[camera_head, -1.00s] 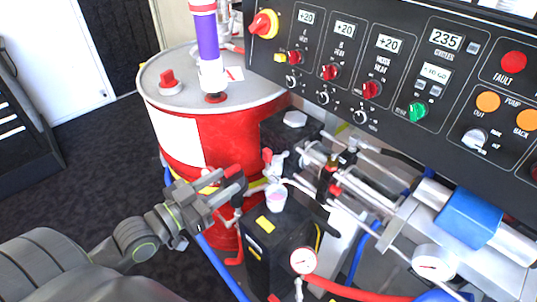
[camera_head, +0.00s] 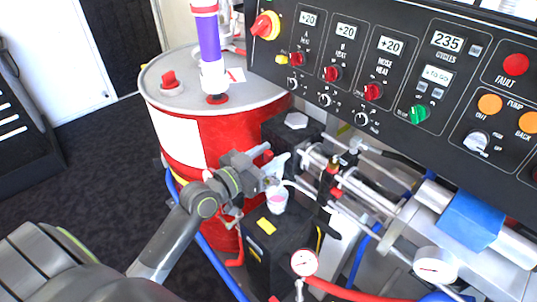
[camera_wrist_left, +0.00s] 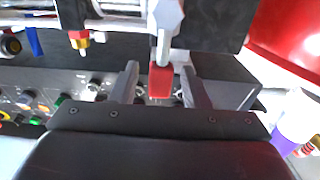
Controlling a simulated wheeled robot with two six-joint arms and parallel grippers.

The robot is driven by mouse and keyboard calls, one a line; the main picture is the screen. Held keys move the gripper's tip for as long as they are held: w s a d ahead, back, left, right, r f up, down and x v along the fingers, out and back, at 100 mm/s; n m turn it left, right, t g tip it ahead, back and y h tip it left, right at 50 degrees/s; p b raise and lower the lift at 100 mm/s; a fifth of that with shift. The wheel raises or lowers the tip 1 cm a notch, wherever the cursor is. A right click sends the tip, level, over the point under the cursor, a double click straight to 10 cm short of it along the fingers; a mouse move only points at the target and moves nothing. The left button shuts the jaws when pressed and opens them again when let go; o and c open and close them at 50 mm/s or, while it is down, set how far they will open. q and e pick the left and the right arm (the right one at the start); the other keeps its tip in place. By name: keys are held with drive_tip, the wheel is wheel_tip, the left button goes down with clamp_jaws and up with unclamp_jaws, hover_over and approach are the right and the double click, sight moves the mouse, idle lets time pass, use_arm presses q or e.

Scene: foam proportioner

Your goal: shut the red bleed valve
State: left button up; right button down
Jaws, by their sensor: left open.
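The red bleed valve handle (camera_wrist_left: 160,82) hangs from a pale metal fitting (camera_wrist_left: 165,18) in the left wrist view. It lies between the two fingers of my left gripper (camera_wrist_left: 160,86), with visible gaps on both sides. In the head view my left gripper (camera_head: 268,168) is open at the metal valve fitting, above a small cup (camera_head: 276,198) with pinkish contents. There the gripper largely hides the red handle. My right gripper is not in view.
The red drum (camera_head: 215,130) stands behind and left of my left gripper. The black control panel (camera_head: 400,75) overhangs at the upper right. Metal pump cylinders (camera_head: 350,185) and a pressure gauge (camera_head: 304,263) lie right of it. Blue and red hoses run below.

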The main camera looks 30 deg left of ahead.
use_arm(q)
clamp_jaws()
idle(0.3)
drive_tip(key=shift+w, duration=0.1)
